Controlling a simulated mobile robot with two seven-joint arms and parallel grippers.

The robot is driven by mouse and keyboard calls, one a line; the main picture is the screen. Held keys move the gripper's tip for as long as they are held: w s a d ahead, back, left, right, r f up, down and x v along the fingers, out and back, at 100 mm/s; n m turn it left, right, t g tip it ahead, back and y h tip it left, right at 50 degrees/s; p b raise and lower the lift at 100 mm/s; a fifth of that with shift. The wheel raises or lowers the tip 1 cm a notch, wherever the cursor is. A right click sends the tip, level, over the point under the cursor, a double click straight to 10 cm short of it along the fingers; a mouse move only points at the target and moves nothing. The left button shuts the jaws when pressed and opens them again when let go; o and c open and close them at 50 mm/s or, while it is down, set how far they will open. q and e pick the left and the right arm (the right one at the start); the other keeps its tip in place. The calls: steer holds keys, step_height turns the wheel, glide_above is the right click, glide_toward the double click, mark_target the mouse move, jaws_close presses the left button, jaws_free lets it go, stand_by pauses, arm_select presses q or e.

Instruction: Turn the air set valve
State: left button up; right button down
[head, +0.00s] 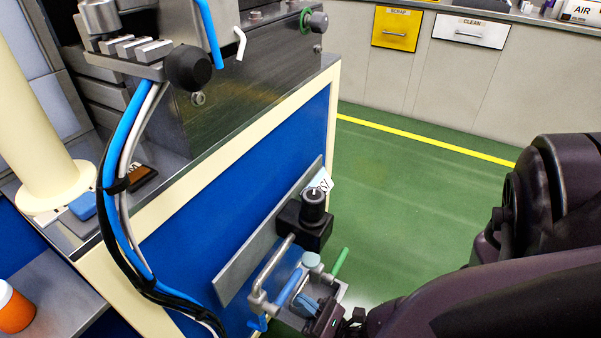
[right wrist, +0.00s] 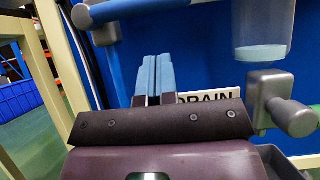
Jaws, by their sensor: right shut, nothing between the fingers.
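The air set is mounted on a grey plate (head: 262,240) on the blue side panel of the machine. It has a black body with a black knob (head: 313,205), bent metal pipe (head: 270,268), a blue bar (head: 288,287) and a green bar (head: 339,262). I cannot tell which part is the valve. My right gripper (head: 306,302) is low in front of these parts. In the right wrist view its blue fingertips (right wrist: 153,62) are together and empty, below a blue bar (right wrist: 135,8). Whether they touch anything is unclear. My left gripper is not in view.
In the wrist view a partly covered "DRAIN" label (right wrist: 208,98), a grey bowl (right wrist: 263,30) and a metal fitting (right wrist: 268,95) lie to the right. Hoses (head: 125,220) hang at the left. Green floor (head: 410,210) is open to the right. An orange-and-white object (head: 15,312) sits lower left.

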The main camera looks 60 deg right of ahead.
mark_target(287, 291)
steer(key=shift+w+r, duration=0.2)
steer(key=shift+r, duration=0.8)
steer(key=shift+w+r, duration=0.2)
steer(key=shift+r, duration=0.75)
steer(key=shift+r+n, duration=0.1)
steer(key=shift+n, duration=0.2)
